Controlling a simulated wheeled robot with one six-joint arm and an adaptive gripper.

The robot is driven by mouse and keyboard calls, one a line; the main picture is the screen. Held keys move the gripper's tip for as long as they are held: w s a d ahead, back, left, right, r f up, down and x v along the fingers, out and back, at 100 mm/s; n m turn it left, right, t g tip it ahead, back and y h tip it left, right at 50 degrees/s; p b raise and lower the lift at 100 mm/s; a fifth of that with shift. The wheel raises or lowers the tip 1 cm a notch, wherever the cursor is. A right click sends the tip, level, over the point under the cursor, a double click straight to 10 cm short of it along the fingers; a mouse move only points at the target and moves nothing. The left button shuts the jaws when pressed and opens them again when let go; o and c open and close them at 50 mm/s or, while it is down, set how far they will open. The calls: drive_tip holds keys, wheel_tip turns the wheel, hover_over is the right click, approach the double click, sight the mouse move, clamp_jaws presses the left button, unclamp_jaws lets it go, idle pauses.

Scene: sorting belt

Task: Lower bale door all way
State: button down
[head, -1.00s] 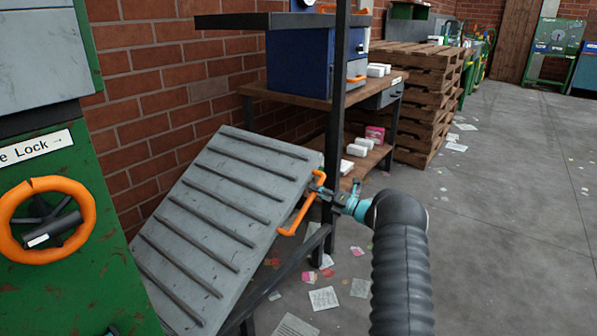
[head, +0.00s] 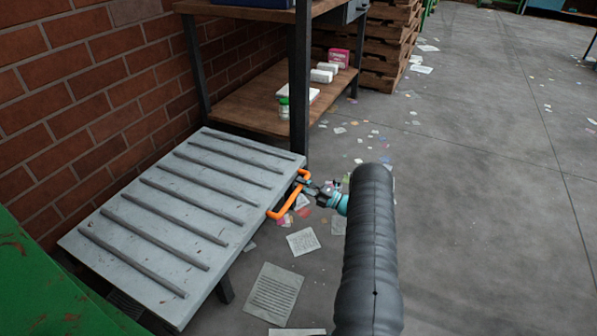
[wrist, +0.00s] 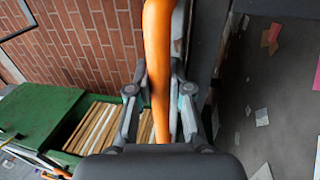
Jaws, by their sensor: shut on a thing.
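The bale door (head: 175,215) is a grey ribbed panel in the head view. It is swung down from the green machine and lies close to level, with a slight tilt hard to judge. Its orange handle (head: 283,200) is on the edge nearest my arm. My gripper (head: 308,187) is at this handle, shut on it. In the wrist view the orange handle (wrist: 158,70) runs between the fingers of my gripper (wrist: 160,95). The door panel is not clearly seen in the wrist view.
A wooden workbench (head: 250,105) with dark posts stands just behind the door, with small boxes on its lower shelf. Stacked pallets (head: 385,45) stand beyond. A brick wall (head: 75,80) borders the left. Paper scraps lie on the floor, which is open to the right.

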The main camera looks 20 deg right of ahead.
drive_tip(key=shift+a+f, duration=0.15)
drive_tip(key=shift+f, duration=0.75)
drive_tip(key=c, duration=1)
unclamp_jaws()
drive_tip(key=shift+f, duration=0.2)
drive_tip(key=shift+c, duration=0.2)
drive_tip(key=shift+r, duration=0.1)
drive_tip(key=shift+r, duration=0.2)
drive_tip(key=shift+s+d, duration=0.2)
drive_tip(key=shift+d, duration=0.1)
drive_tip(key=v, duration=1.1)
drive_tip(key=shift+s+d+f, duration=0.15)
drive_tip(key=shift+s, duration=0.1)
